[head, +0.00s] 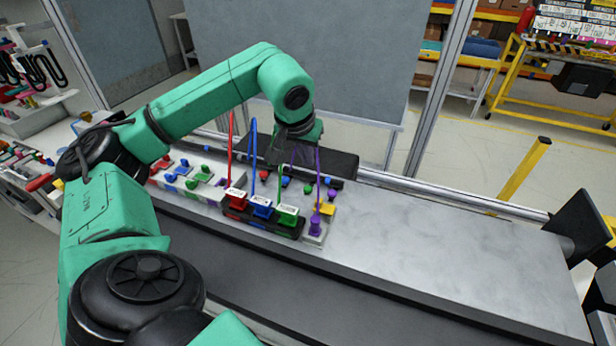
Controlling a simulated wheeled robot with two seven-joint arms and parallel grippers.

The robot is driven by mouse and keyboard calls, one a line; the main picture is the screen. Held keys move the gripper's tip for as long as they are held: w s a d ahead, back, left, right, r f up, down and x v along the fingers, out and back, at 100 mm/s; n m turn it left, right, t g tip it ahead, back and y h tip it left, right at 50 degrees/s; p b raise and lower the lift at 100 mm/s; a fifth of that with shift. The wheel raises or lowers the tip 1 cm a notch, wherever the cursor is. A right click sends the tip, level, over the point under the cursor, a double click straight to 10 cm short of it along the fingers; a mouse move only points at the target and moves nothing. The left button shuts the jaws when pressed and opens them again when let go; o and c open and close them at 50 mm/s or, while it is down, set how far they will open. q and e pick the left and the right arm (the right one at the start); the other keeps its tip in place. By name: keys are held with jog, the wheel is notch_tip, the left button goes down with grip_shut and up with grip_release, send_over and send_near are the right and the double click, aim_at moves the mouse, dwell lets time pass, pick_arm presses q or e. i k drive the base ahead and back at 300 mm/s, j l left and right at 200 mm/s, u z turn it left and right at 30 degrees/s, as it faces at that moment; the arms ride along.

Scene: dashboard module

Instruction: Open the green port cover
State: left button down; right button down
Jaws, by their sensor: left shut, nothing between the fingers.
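The green port block (288,216) with a white label sits in a dark holder on the workbench, at the right end of a row with a red block (237,199) and a blue block (262,208). A thin green cable rises from it. At this size I cannot tell its cover from its body, or whether the cover is open. My left gripper (284,150) is above and behind the row, in front of a dark panel. Its fingers are dark and small in the picture. It is shut and empty, apart from the green block. My right gripper is not in view.
Red, blue and purple cables stand up around the gripper. A purple plug (315,226) is just right of the green block. Coloured switches (193,183) lie to the left. The grey bench (430,235) is clear to the right.

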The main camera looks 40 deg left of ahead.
aim_at(204, 175)
jog(key=k+l, duration=0.25)
jog(key=k, duration=0.2)
jog(key=k+l, duration=0.25)
jog(key=k, duration=0.25)
jog(key=k+l, duration=0.25)
jog(key=k, duration=0.2)
